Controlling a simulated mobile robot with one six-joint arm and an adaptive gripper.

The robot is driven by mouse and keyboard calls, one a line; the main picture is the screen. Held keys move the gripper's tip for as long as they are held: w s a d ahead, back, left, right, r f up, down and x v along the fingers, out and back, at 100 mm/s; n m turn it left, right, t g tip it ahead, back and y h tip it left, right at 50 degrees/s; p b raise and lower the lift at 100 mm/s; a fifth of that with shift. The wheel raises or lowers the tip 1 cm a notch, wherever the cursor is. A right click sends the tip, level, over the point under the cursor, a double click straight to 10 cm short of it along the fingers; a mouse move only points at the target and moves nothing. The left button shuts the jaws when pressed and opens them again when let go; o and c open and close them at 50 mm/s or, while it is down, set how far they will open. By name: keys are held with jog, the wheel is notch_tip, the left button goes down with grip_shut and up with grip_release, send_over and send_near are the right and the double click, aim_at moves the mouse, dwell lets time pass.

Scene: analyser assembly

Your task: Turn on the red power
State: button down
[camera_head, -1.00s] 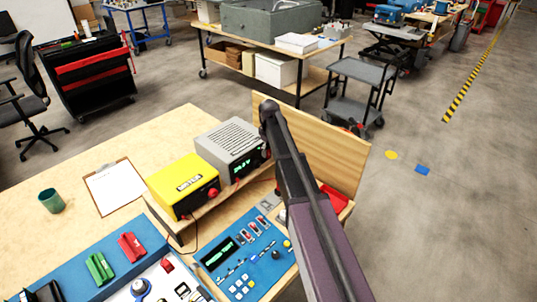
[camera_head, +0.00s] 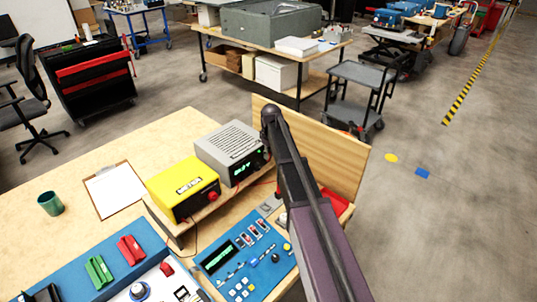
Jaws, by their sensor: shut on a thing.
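A yellow power box (camera_head: 184,187) with a red knob (camera_head: 213,196) on its front stands on a wooden shelf on the bench. A grey power supply (camera_head: 231,152) with a lit green display stands beside it, to the right. A blue control panel (camera_head: 225,283) with a dark display, small red switches (camera_head: 249,234) and several buttons lies below the shelf. A red part (camera_head: 167,268) sits on the white panel at lower left. My arm crosses the right side of the bench. My gripper does not show; the arm may hide it. The panel's right part is partly covered.
A wooden board (camera_head: 330,150) stands upright behind my arm, with a red bin (camera_head: 335,202) near its foot. A clipboard (camera_head: 114,189) and a green cup (camera_head: 50,202) are on the bench's left. Red and green blocks lie on the blue strip in front.

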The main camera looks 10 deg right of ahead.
jog(key=shift+s+t+y, duration=0.15)
jog(key=shift+t+y, duration=0.35)
jog(key=shift+t, duration=0.3)
jog(key=c, duration=0.5)
grip_release()
jog(key=shift+g, duration=0.3)
